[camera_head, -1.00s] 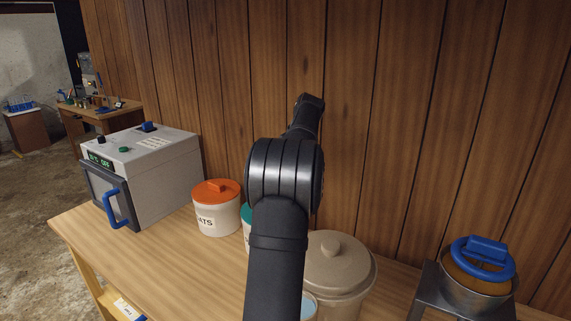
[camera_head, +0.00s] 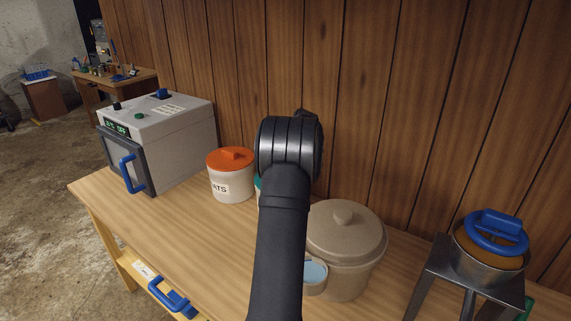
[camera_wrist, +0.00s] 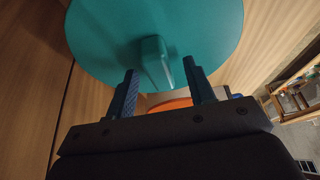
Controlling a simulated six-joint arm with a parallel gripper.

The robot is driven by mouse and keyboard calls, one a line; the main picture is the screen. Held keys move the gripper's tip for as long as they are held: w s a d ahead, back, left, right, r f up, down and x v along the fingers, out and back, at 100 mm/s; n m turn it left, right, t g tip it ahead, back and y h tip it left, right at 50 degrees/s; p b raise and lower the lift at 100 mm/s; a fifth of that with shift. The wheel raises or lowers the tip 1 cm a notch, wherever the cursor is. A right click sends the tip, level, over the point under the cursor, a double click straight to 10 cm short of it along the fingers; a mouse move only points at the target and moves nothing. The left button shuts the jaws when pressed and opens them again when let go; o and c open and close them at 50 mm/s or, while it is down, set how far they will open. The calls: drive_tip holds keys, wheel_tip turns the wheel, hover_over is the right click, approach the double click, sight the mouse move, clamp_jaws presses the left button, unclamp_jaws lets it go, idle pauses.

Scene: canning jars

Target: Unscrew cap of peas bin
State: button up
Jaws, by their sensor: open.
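A teal cap (camera_wrist: 105,35) with a raised ridge grip (camera_wrist: 157,62) fills the top of the wrist view. My gripper (camera_wrist: 160,66) is open, with one finger on each side of the ridge's near end. Gaps show between the ridge and both fingers, and I cannot tell if the fingertips touch the cap. In the head view only a sliver of the teal-capped bin (camera_head: 258,185) shows beside my arm. No peas label is visible, and my gripper is hidden there.
A white bin with an orange lid (camera_head: 230,158) stands left of the teal one. A beige lidded bin (camera_head: 345,235) and a light-blue-topped container (camera_head: 314,272) are to the right. A grey oven (camera_head: 160,140) stands far left. A blue-handled pot (camera_head: 495,235) sits on a metal stand.

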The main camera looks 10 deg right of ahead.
drive_tip(key=shift+f, duration=0.1)
clamp_jaws()
drive_tip(key=n+g+y, duration=0.1)
drive_tip(key=n, duration=0.3)
drive_tip(key=shift+w+n, duration=0.1)
drive_tip(key=shift+n, duration=0.2)
idle(0.3)
drive_tip(key=n+g, duration=0.1)
drive_tip(key=n, duration=0.1)
drive_tip(key=shift+w+n+g, duration=0.1)
drive_tip(key=shift+n+g, duration=0.2)
drive_tip(key=shift+n, duration=0.1)
drive_tip(key=shift+n+g, duration=0.4)
drive_tip(key=shift+n, duration=0.5)
drive_tip(key=n, duration=0.2)
drive_tip(key=n+g, duration=0.1)
drive_tip(key=n, duration=0.1)
drive_tip(key=shift+w+n+g, duration=0.1)
drive_tip(key=shift+n+g, duration=0.2)
